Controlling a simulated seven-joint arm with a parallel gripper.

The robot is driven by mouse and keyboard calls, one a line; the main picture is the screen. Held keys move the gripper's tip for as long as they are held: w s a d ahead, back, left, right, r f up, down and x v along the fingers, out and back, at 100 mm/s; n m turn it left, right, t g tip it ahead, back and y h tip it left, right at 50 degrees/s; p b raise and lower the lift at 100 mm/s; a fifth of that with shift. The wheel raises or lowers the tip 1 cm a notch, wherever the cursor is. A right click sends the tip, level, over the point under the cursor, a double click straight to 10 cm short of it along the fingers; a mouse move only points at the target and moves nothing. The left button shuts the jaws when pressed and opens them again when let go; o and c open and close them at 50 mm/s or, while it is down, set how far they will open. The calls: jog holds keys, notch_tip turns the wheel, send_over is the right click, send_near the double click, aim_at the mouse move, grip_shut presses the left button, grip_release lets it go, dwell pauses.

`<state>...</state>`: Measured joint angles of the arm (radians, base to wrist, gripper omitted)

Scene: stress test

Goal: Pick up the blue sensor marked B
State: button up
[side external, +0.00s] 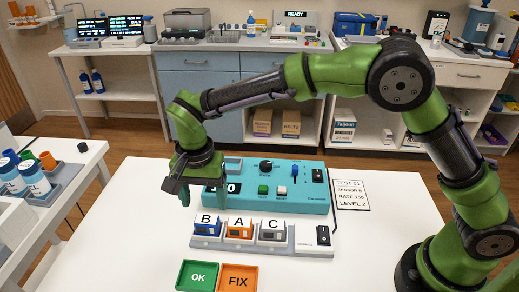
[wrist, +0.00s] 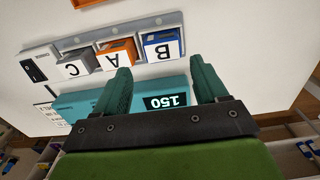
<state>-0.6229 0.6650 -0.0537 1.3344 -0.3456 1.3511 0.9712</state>
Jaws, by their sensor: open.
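The blue sensor marked B (side external: 207,225) sits in the leftmost slot of a grey holder (side external: 262,246) on the white table. It also shows in the wrist view (wrist: 162,44), where its letter is upside down. The orange sensor A (side external: 239,228) is beside it, then the grey sensor C (side external: 272,231). My gripper (side external: 203,198) is open and empty, fingers pointing down, over the left part of the teal device. In the wrist view my gripper's fingertips (wrist: 160,72) are apart, with sensor B beyond them and not between them.
A teal test device (side external: 300,200) with buttons and a display stands behind the holder. A black switch (side external: 323,235) is at the holder's right end. A green OK tray (side external: 197,276) and an orange FIX tray (side external: 238,278) lie in front. A printed card (side external: 350,195) lies right.

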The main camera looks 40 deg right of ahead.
aim_at(206, 219)
jog(key=shift+w+a+f, duration=0.1)
jog(key=shift+w+f, duration=0.05)
jog(key=shift+f, duration=3.45)
jog(key=shift+c, duration=0.3)
